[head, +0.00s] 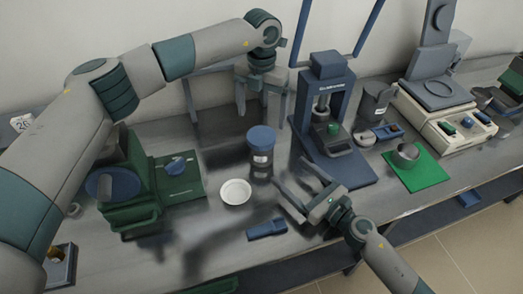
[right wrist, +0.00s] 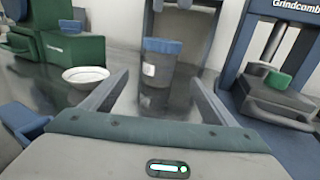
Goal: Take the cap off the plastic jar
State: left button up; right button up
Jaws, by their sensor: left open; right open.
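The plastic jar (head: 260,158) is dark grey with a white label and stands upright on the metal bench. Its blue cap (head: 261,137) sits on top. In the right wrist view the jar (right wrist: 157,72) stands beyond my right fingers, with the cap (right wrist: 162,45) on it. My left gripper (head: 261,112) is open, pointing down, above and behind the jar in the head view, not seen touching it. My right gripper (head: 302,195) is open, low over the bench in front and right of the jar; its fingers (right wrist: 155,95) point towards the jar with nothing between them.
A white dish (head: 235,192) lies left of the jar, and a blue block (head: 267,229) lies in front. A green machine (head: 150,190) stands left. A blue press (head: 335,150) stands close on the right. Further right are a green mat (head: 425,176) and a cream balance-like device (head: 440,115).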

aim_at(269, 153)
jog(key=x, duration=1.4)
jog(key=c, duration=2)
pick_arm(q)
jog(key=m, duration=0.6)
jog(key=shift+m, duration=0.3)
pick_arm(e)
grip_shut()
pick_arm(q)
jog(key=m, duration=1.4)
jog(key=shift+m, duration=0.3)
jog(key=m, duration=0.5)
jog(key=shift+m, duration=0.4)
